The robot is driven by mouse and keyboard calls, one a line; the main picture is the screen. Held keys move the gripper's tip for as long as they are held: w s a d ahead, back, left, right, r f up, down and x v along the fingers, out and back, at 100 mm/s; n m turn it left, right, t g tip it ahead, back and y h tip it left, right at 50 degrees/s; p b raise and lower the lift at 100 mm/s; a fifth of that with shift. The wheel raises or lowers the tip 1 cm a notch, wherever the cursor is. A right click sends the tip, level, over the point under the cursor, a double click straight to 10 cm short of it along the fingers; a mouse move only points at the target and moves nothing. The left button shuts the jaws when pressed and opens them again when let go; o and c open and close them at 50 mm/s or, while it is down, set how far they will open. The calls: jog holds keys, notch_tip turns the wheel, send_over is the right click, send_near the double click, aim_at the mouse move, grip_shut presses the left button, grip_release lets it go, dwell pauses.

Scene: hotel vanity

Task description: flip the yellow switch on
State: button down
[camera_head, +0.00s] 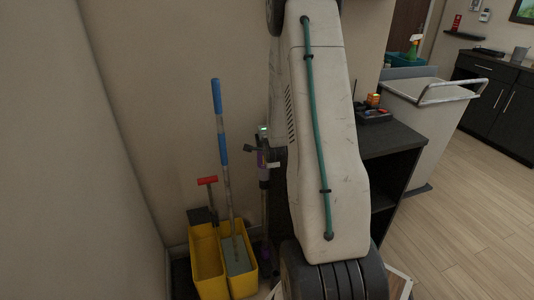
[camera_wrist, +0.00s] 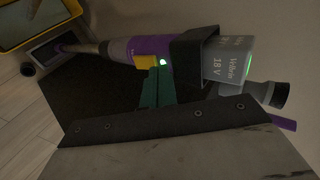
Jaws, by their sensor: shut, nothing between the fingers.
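The yellow switch (camera_wrist: 146,62) sits on the purple body of a stick vacuum (camera_wrist: 120,48) in the wrist view. A small green light glows at the switch's right end. My gripper (camera_wrist: 158,75) is shut and empty, its teal fingers pointing up in the picture with their tips just below the switch and light. I cannot tell whether they touch. The vacuum (camera_head: 263,160) stands upright against the wall in the head view, partly behind my arm. The switch and my gripper are hidden there.
Yellow mop buckets (camera_head: 207,262) with a blue-handled mop (camera_head: 222,135) stand left of the vacuum. A dark shelf unit (camera_head: 395,138) holding small items is close to the right of my arm. A grey cart (camera_head: 430,110) stands beyond it. Floor is open at the right.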

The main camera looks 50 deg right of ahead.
jog(key=d+r+v, duration=0.1)
jog(key=v, duration=1.1)
jog(key=shift+w+r, duration=0.3)
jog(key=shift+w, duration=0.15)
